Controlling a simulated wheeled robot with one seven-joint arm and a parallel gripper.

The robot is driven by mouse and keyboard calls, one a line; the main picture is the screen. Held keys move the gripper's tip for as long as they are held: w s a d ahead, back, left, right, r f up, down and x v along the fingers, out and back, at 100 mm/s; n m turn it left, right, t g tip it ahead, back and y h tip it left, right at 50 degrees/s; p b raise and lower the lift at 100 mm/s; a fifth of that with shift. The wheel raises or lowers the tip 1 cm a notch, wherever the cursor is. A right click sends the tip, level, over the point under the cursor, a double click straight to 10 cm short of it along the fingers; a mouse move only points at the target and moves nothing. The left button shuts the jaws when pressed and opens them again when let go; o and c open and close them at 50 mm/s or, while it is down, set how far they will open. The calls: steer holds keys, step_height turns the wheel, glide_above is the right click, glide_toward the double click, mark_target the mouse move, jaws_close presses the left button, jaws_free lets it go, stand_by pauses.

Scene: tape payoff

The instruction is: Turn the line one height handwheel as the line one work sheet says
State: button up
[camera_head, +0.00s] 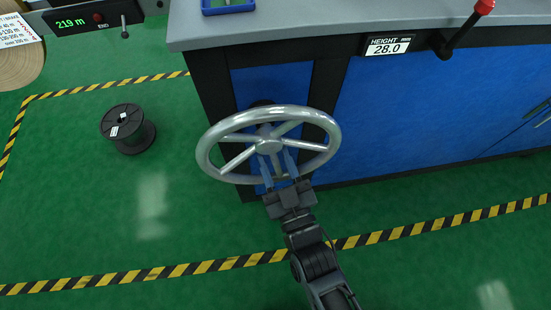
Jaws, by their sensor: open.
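The silver spoked handwheel (321,117) stands out from the front of a blue and black cabinet. A height display (388,47) on the cabinet's front edge, right of the wheel, reads 28.0. My gripper (276,160) reaches up from below to the wheel's lower part. Its two bluish fingers are apart, near the hub and lower spokes. I cannot tell whether they touch the wheel. A partly cut-off sheet (15,30) with printed lines is at the top left; its full text is not readable.
A red-knobbed lever (466,27) sticks out right of the display. A counter box (92,17) reading 219 m is at top left. A black spool (127,128) stands on the green floor. Yellow-black tape (130,276) crosses the floor. A blue tray (228,6) lies on the grey worktop (290,22).

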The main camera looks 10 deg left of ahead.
steer(key=v, duration=0.6)
steer(key=shift+s+f, duration=0.1)
steer(key=shift+s, duration=0.05)
steer(key=shift+s+d, duration=0.35)
steer(key=shift+s, duration=0.2)
steer(key=shift+f, duration=0.1)
